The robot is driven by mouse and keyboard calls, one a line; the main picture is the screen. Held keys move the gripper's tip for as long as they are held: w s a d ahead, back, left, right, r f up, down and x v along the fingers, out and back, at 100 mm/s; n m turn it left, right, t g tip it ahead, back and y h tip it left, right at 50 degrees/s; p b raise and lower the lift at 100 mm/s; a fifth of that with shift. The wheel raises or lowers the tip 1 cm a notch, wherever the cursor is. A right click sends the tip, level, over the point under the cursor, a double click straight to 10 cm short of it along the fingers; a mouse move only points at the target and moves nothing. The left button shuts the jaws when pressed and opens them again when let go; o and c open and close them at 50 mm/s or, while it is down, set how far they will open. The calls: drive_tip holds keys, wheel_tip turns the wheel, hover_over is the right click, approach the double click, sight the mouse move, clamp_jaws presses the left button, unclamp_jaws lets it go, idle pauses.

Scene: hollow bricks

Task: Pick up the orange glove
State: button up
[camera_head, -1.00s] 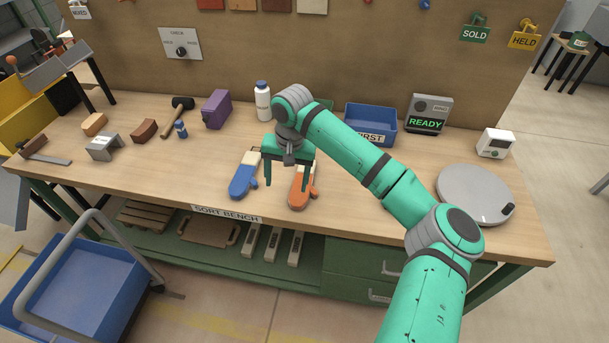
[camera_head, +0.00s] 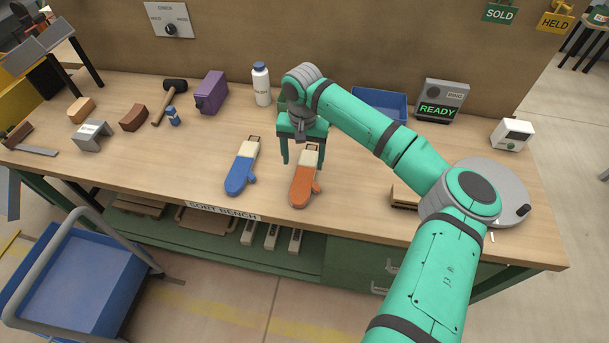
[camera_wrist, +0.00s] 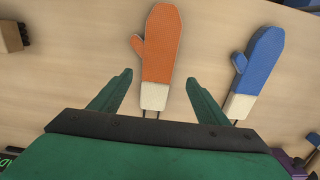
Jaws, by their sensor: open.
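The orange glove (camera_head: 303,185) is a mitten with a cream cuff, lying flat on the bench with its cuff toward the back wall. In the wrist view the orange glove (camera_wrist: 160,45) lies ahead of my gripper, its cuff between the fingertips' lines. My gripper (camera_head: 303,158) is open and empty, above the cuff end. In the wrist view my gripper's two fingers (camera_wrist: 157,82) are spread on either side of the cuff, and no contact shows. A blue glove (camera_head: 241,170) lies to the left, and it also shows at the right in the wrist view (camera_wrist: 260,65).
The wooden bench (camera_head: 340,208) is clear in front of the gloves. A white bottle (camera_head: 261,85) and a blue bin (camera_head: 380,103) stand behind. A round grey plate (camera_head: 505,185) is at right, partly behind my arm. A wooden block (camera_head: 404,197) sits beside my arm.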

sight(304, 174)
drive_tip(key=shift+s+d+f, duration=0.1)
drive_tip(key=shift+s+f, duration=0.05)
drive_tip(key=shift+f, duration=1.25)
drive_tip(key=shift+s+d+f, duration=0.1)
drive_tip(key=shift+f, duration=1.25)
drive_tip(key=shift+c, duration=0.5)
drive_tip(key=c, duration=1)
